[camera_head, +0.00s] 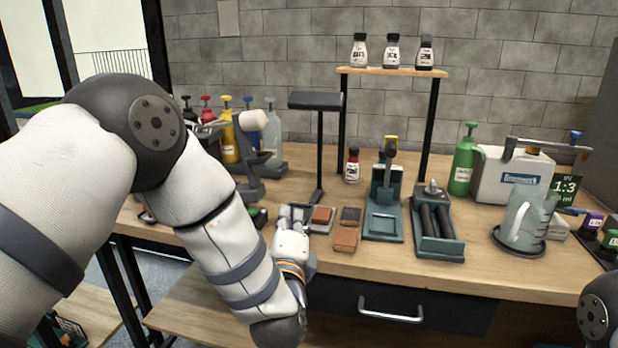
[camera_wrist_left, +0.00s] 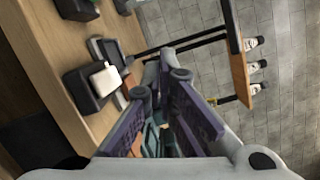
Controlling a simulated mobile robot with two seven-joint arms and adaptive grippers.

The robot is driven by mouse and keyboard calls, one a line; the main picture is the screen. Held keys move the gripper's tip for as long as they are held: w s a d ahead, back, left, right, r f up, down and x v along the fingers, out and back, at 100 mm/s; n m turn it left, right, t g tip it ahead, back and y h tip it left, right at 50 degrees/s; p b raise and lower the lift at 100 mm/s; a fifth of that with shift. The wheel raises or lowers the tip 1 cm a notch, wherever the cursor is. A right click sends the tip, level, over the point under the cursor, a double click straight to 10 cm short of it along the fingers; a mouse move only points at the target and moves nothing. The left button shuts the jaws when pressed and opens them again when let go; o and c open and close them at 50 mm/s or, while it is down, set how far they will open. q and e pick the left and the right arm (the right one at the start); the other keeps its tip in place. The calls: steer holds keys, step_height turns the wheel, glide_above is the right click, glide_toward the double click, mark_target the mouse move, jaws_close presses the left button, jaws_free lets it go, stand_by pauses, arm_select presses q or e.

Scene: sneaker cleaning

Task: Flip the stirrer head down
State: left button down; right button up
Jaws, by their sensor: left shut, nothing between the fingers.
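My left gripper (camera_head: 294,214) is shut and empty, low over the front of the workbench beside small trays and brown blocks. Its fingers (camera_wrist_left: 163,82) also show close together in the left wrist view. A glass jug (camera_head: 522,222) stands on a round dark base at the right of the bench, well away from it. A dark bar (camera_head: 548,148) sits above the jug and may be the stirrer head; I cannot tell for sure. My right gripper is out of view; only part of my right arm shows at the lower right.
A teal holder (camera_head: 384,222) and a dark holder with two cylinders (camera_head: 437,228) stand between my left gripper and the jug. A wooden shelf (camera_head: 392,72) carries small bottles. A black T-shaped stand (camera_head: 318,150) rises behind the gripper. A white box (camera_head: 500,176) is behind the jug.

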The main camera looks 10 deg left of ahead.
arm_select(q)
steer(key=shift+w+d+r+m+t, duration=0.15)
steer(key=shift+w+d+r+m, duration=0.05)
steer(key=shift+r, duration=0.4)
steer(key=shift+w+d+r+m+t, duration=0.15)
steer(key=shift+d+r+m, duration=0.05)
steer(key=shift+r, duration=0.35)
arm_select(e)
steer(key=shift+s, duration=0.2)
arm_select(q)
steer(key=w+a+r, duration=0.2)
steer(key=w+a, duration=0.3)
steer(key=w, duration=0.4)
steer(key=shift+w+a+r+b, duration=0.3)
steer(key=shift+w+r+b, duration=0.05)
steer(key=shift+w+b, duration=0.1)
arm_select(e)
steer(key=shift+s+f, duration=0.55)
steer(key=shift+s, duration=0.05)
arm_select(q)
steer(key=shift+w, duration=0.1)
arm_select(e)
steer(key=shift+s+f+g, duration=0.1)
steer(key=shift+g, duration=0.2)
